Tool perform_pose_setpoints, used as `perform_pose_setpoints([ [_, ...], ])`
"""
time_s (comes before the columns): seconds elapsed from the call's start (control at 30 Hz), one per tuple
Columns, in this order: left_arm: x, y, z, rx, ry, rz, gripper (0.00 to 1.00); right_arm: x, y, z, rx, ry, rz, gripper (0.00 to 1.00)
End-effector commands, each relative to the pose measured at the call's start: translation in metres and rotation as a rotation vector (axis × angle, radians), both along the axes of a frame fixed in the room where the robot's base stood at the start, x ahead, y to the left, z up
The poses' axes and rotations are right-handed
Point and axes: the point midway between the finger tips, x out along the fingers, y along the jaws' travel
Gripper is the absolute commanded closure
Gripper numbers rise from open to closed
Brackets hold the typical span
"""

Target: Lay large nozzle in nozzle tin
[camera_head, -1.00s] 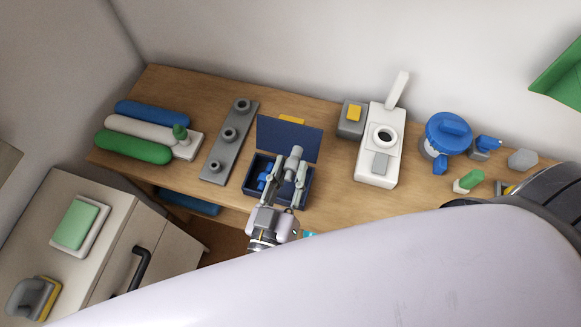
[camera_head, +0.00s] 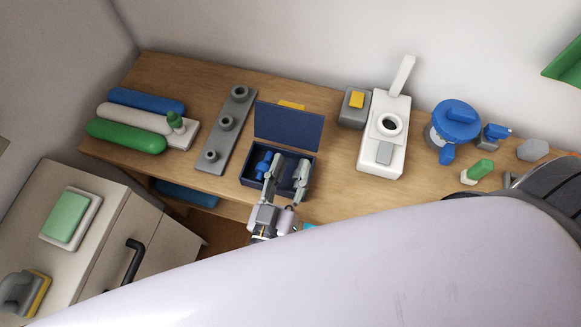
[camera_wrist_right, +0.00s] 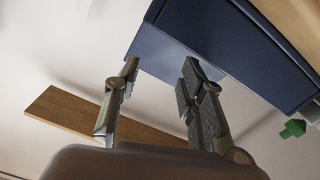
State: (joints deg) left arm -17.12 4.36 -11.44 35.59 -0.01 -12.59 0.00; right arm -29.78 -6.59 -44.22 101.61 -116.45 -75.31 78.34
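The nozzle tin (camera_head: 253,181) is a dark blue box on the wooden bench, its lid (camera_head: 289,127) standing open at the back. A small blue piece (camera_head: 263,165) lies in its left part. My right gripper (camera_head: 287,165) reaches over the tin from the front, fingers spread apart. In the right wrist view my right gripper (camera_wrist_right: 160,76) is open with nothing between its fingers, beside a dark blue surface of the tin (camera_wrist_right: 235,45). I cannot make out the large nozzle now; the fingers hide part of the tin's inside. My left gripper is not in view.
A grey plate with several round sockets (camera_head: 225,130) lies left of the tin, with blue, white and green rolls (camera_head: 125,137) beyond. A white device (camera_head: 386,145) stands to the right, then a blue-lidded jar (camera_head: 454,125). My own pale arm covers the lower front.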

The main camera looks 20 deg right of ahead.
Motion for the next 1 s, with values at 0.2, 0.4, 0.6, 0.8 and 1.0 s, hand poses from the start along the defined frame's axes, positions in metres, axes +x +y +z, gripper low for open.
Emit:
perform_pose_setpoints([
  [0.2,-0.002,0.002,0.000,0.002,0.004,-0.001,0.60,0.000,0.000,0.000,0.000,0.000,0.000,0.51],
  [0.4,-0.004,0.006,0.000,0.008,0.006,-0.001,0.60,0.000,0.000,0.000,0.000,0.000,0.000,0.51],
  [0.6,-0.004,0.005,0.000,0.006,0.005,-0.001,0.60,0.000,0.000,0.017,0.004,-0.003,-0.001,0.51],
  [0.8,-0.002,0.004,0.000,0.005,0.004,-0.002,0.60,0.000,-0.001,0.056,0.005,-0.003,-0.002,0.51],
  [1.0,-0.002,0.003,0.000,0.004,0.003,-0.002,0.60,0.000,0.000,0.088,0.003,-0.002,0.000,0.51],
])
